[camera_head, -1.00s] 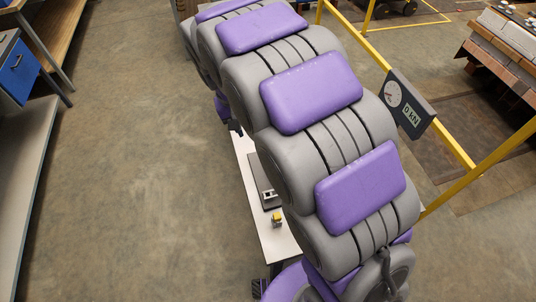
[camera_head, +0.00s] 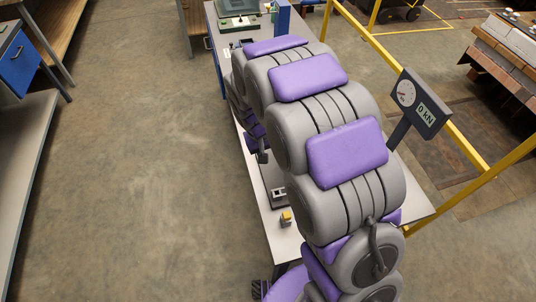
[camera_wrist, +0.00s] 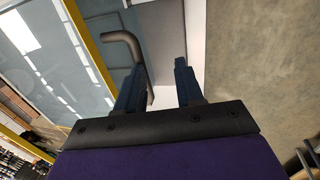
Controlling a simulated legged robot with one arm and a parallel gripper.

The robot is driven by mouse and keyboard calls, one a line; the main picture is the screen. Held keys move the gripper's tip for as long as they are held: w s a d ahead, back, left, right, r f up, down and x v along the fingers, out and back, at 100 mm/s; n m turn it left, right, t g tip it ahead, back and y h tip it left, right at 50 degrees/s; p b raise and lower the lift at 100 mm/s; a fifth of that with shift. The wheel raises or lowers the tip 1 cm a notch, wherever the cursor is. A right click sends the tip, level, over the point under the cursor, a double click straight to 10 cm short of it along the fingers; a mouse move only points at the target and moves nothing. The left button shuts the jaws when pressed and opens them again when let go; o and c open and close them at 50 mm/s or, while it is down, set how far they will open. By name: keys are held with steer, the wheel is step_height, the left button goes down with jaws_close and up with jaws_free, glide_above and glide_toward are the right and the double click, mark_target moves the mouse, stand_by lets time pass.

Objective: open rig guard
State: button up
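In the wrist view my gripper (camera_wrist: 157,88) has two dark blue fingers standing apart, with a clear gap between them. A grey bent bar handle (camera_wrist: 122,38) rises beside the left finger and passes partly behind it. I cannot tell whether they touch, and nothing is clearly clamped. A clear panel with a yellow edge bar (camera_wrist: 82,42) lies left of the handle; it may be the rig guard.
A gauge (camera_head: 420,104) reading 0 kN stands right of my arm. Yellow rails (camera_head: 440,125) run along the right. A white table (camera_head: 285,243) with a small yellow-topped part (camera_head: 286,218) lies under my arm. A bench (camera_head: 30,160) stands left; the floor between is clear.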

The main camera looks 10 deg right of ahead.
steer(key=d, duration=0.3)
steer(key=shift+s+f, duration=0.2)
steer(key=shift+s, duration=0.05)
steer(key=shift+w+d, duration=0.15)
steer(key=shift+d, duration=0.2)
steer(key=shift+c, duration=1.1)
steer(key=shift+w+a, duration=0.2)
steer(key=shift+a, duration=0.55)
steer(key=c, duration=0.4)
steer(key=shift+d, duration=0.1)
jaws_close()
